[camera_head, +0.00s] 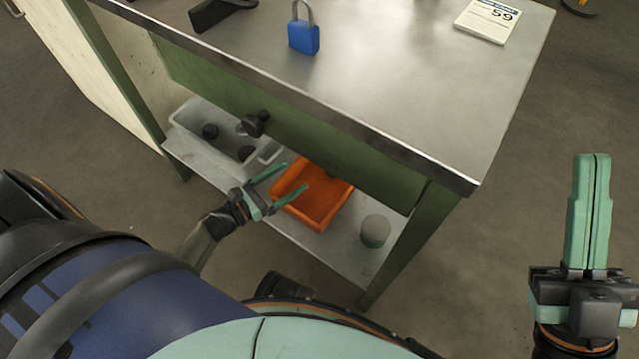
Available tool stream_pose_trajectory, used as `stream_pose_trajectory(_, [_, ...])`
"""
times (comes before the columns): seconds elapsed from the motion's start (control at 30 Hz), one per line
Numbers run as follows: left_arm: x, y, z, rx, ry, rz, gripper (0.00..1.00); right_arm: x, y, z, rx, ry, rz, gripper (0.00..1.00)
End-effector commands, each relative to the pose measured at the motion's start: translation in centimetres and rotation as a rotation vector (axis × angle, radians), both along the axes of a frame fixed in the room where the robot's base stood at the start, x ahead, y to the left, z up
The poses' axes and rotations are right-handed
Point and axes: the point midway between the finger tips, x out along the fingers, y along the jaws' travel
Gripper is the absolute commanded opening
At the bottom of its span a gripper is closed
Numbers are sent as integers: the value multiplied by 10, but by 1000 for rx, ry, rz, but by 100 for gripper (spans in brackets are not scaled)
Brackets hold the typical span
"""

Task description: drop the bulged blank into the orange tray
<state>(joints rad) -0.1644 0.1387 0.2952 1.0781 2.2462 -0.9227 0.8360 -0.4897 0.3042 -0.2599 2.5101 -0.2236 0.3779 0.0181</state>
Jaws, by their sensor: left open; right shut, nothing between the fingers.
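The orange tray (336,207) sits on the lower shelf of the bench; the part of its inside that shows looks empty. My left gripper (294,175) is open over the left part of the tray, with nothing seen between its fingers. A grey cylinder with a paler top (375,231) stands on the shelf right of the tray. A grey bin (190,137) left of the tray holds dark round pieces (210,131). I cannot tell which piece is the bulged blank. My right gripper (590,156) is shut and empty, off to the right of the bench.
The steel bench top (400,90) overhangs the shelf. On it are a blue padlock (304,38), a black object (215,13) and a card marked 59 (491,18).

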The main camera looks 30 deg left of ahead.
Motion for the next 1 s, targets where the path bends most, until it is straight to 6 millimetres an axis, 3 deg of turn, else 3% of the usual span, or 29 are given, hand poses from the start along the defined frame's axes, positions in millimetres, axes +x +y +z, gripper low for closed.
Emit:
stream_pose_trajectory(0.1, [-21, 9, 3, 0, 2, 1, 91, -1, -1, 8, 5, -6, 1, 0])
stream_pose_trajectory(0.3, [-40, 17, 3, 0, -1, 0, 91, -1, -2, 12, 10, -7, 4, 0])
stream_pose_trajectory(1.0, [-43, 18, 3, 0, -1, 0, 91, 0, -1, 12, 7, -6, 5, 0])
